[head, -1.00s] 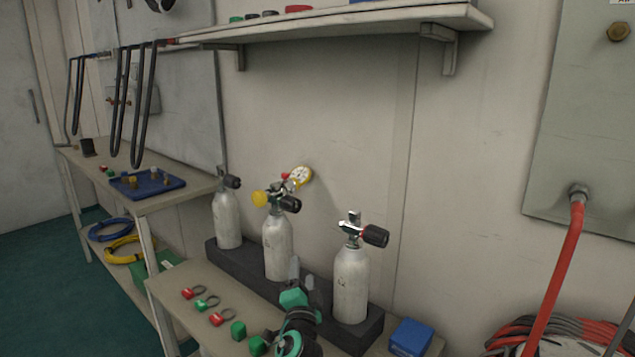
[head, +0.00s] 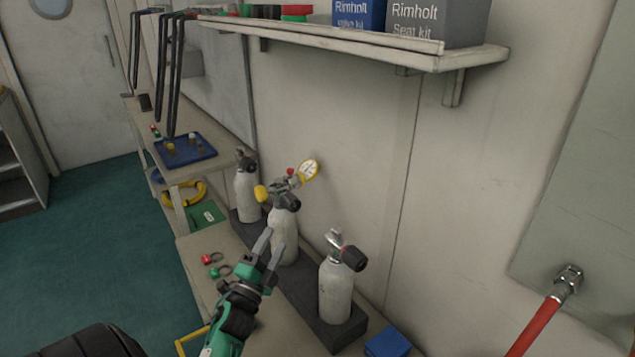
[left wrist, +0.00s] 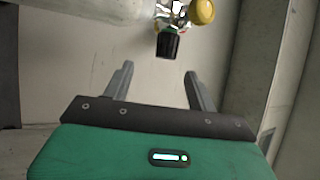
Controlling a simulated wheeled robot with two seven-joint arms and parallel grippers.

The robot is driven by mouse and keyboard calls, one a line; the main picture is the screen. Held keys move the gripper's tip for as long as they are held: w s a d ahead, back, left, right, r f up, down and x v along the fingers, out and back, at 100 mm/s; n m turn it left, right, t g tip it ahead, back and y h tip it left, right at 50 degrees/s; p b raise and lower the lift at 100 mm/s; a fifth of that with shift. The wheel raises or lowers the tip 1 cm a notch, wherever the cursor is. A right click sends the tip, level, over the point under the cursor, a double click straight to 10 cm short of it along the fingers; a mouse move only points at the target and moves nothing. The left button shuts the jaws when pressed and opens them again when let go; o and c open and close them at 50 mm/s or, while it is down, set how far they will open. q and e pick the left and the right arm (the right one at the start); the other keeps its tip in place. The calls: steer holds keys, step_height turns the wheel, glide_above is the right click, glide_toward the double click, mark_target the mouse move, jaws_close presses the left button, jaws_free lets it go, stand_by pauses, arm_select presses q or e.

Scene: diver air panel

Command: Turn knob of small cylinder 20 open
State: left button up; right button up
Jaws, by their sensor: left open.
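Three small white cylinders stand upright in a dark block (head: 300,285): left cylinder (head: 247,195), middle cylinder (head: 284,240), right cylinder (head: 335,290). I cannot read a number 20 on any of them. Each has a black valve knob: left knob (head: 247,164), middle knob (head: 289,201), right knob (head: 353,258). My left gripper (head: 271,246) is open and empty in front of the middle cylinder. In the left wrist view, a black knob (left wrist: 168,46) lies beyond the open fingertips (left wrist: 158,70), apparently untouched.
A shelf (head: 430,57) with boxes hangs above the cylinders. A blue box (head: 387,343) sits right of the block. Red and green tagged rings (head: 215,265) lie on the bench to the left. A red hose (head: 535,325) hangs at the right.

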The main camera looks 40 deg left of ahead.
mark_target(293, 195)
arm_select(q)
steer(key=p+x, duration=0.1)
steer(key=x, duration=0.3)
steer(key=r+p+x, duration=0.1)
steer(key=x, duration=0.7)
steer(key=shift+a+r+p, duration=0.1)
steer(key=shift+r+p, duration=0.2)
steer(key=shift+p, duration=0.1)
steer(key=shift+w+a+r, duration=0.15)
steer(key=shift+w, duration=0.45)
arm_select(e)
steer(key=s+d+f, duration=0.3)
steer(key=s+f, duration=0.1)
steer(key=s, duration=0.3)
steer(key=shift+s+f+g, duration=0.3)
steer(key=shift+f+g, duration=0.05)
steer(key=shift+g, duration=0.05)
